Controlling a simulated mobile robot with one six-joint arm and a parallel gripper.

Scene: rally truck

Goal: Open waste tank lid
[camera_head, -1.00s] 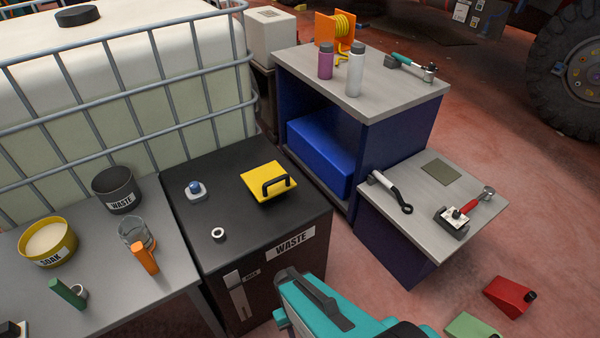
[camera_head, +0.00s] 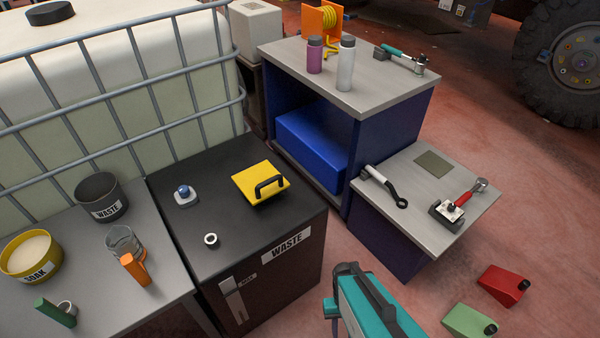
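The black waste tank (camera_head: 232,232) stands in the middle with a white WASTE label on its front edge. Its yellow lid (camera_head: 255,178) lies flat on the tank top, with a black bar handle (camera_head: 271,187) on its right side. The lid looks shut. My teal arm reaches in from the bottom, to the right of the tank front. Its dark end, my gripper (camera_head: 347,269), is apart from the lid, lower and to the right in the picture. Its fingers cannot be made out, nor whether they are open.
A blue-topped fitting (camera_head: 185,194) and a small white ring (camera_head: 211,240) are on the tank top. A grey bench (camera_head: 90,285) with cups stands left, a caged white container behind. A blue cabinet (camera_head: 385,95) and low side table (camera_head: 440,185) stand right. Wedges lie on the floor.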

